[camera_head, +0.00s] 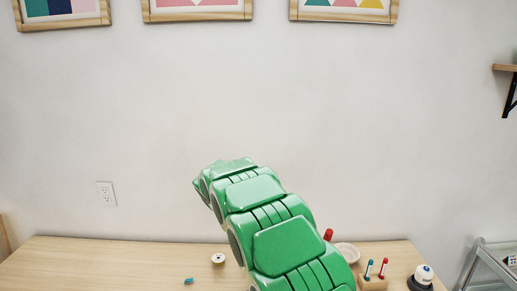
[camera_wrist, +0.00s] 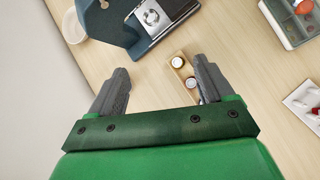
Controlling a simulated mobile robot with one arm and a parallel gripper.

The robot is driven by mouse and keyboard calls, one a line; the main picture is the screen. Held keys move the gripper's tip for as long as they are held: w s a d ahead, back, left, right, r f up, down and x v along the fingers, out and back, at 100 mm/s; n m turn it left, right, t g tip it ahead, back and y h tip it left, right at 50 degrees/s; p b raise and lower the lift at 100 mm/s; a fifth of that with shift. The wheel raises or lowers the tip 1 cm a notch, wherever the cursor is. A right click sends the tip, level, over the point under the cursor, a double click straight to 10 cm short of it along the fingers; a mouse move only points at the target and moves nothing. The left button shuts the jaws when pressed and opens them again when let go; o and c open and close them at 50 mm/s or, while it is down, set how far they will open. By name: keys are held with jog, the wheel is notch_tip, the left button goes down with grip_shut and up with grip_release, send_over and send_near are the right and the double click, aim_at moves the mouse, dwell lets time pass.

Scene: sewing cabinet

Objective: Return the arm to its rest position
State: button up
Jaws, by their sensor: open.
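My arm (camera_head: 285,247) is green and jointed. In the head view it rises over the wooden table and angles up to the left. The gripper end is not clearly seen in that view. In the wrist view my gripper (camera_wrist: 160,72) has its two grey fingers spread wide, with nothing between them. It is above the tabletop (camera_wrist: 150,83), apart from the things there.
The wrist view shows a dark blue device (camera_wrist: 118,25) with a metal plate, a wooden holder (camera_wrist: 190,85), a compartment box (camera_wrist: 289,40) and a white tray (camera_wrist: 294,104). The head view shows a spool (camera_head: 218,259), a pen block (camera_head: 373,284) and a white-and-black object (camera_head: 424,275).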

jog(key=s+a+r+m+y, duration=0.2)
jog(key=s+r+m+y, duration=0.15)
jog(key=s, duration=0.55)
jog(key=s+a+r+m+y, duration=0.2)
jog(key=s+r+m+y, duration=0.15)
jog(key=s, duration=0.65)
jog(key=s+a+r+m+y, duration=0.2)
jog(key=s+r+m, duration=0.15)
jog(key=s, duration=0.55)
jog(key=s+d+r+m+h, duration=0.1)
jog(key=s+d+r, duration=0.2)
jog(key=s+d, duration=1.3)
jog(key=shift+d+g+h, duration=0.3)
jog(key=shift+d, duration=0.15)
jog(key=shift+s+m, duration=0.1)
jog(key=shift+m, duration=0.15)
